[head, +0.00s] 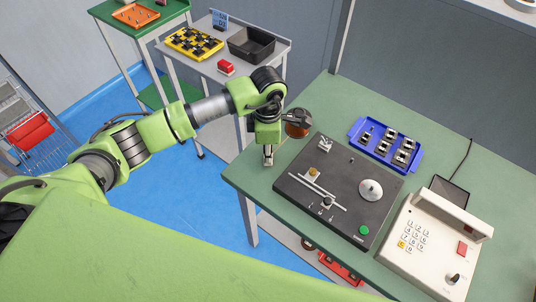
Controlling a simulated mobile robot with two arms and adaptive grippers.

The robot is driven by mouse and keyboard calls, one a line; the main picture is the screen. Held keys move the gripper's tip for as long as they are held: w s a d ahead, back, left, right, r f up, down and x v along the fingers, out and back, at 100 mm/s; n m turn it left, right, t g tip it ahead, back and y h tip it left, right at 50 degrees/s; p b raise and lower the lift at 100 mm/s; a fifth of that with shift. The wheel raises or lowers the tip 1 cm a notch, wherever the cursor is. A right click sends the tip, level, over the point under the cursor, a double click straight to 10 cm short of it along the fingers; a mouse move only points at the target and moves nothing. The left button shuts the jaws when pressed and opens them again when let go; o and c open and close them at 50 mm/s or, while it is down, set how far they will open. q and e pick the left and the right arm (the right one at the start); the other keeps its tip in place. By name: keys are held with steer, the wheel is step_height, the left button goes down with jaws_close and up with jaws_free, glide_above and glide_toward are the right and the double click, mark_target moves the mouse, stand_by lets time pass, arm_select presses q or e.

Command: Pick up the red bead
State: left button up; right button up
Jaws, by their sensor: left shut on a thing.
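My left gripper (268,158) points down over the left edge of the green worktable (330,104), beside the dark winder plate. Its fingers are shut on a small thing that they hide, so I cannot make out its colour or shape. I see no red bead elsewhere in this view. A copper-coloured wire spool (298,127) stands just right of the gripper, partly behind it. My right gripper is not in view.
The winder plate (315,208) has a round metal disc (371,190) and a green button (364,230). Behind it lies a blue tray (374,151) with small parts; a keypad box (405,250) stands at right. A side table (219,57) holds trays.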

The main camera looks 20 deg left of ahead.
arm_select(q)
steer(key=shift+r, duration=0.45)
steer(key=s+r+b, duration=0.4)
steer(key=s+r, duration=0.7)
steer(key=s, duration=0.3)
steer(key=shift+d+r, duration=0.25)
steer(key=shift+r, duration=0.15)
